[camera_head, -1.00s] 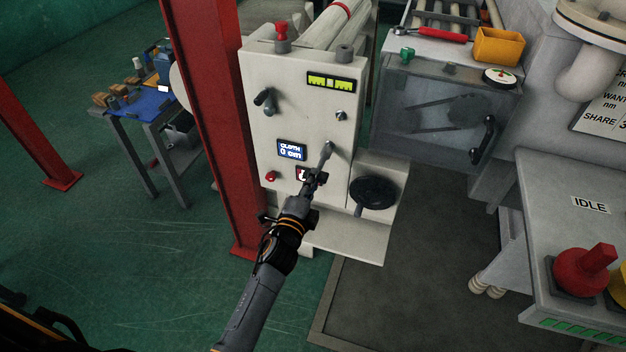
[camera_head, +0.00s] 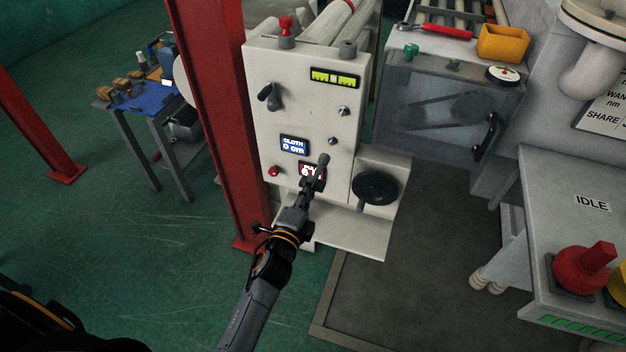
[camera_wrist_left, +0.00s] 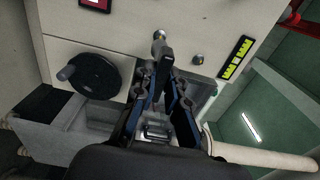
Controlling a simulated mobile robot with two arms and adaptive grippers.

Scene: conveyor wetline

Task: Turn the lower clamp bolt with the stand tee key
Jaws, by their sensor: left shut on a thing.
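My left gripper (camera_head: 311,185) is shut on the dark tee key (camera_head: 322,164), in front of the pale machine panel (camera_head: 300,115). The key's end points up toward the lower clamp bolt (camera_head: 333,141); in the head view a small gap shows between them. The upper bolt (camera_head: 344,111) sits above it. In the left wrist view the key (camera_wrist_left: 167,58) stands out between the fingers (camera_wrist_left: 158,105), with its end just below the lower bolt (camera_wrist_left: 159,35) in the picture. The upper bolt (camera_wrist_left: 197,59) is to its right. The key's handle is mostly hidden. My right gripper is out of view.
A black handwheel (camera_head: 375,187) stands right of the panel, above a pale ledge (camera_head: 345,232). A red column (camera_head: 210,120) rises close on the left. A lever (camera_head: 268,97) and a red button (camera_head: 274,171) stick out of the panel.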

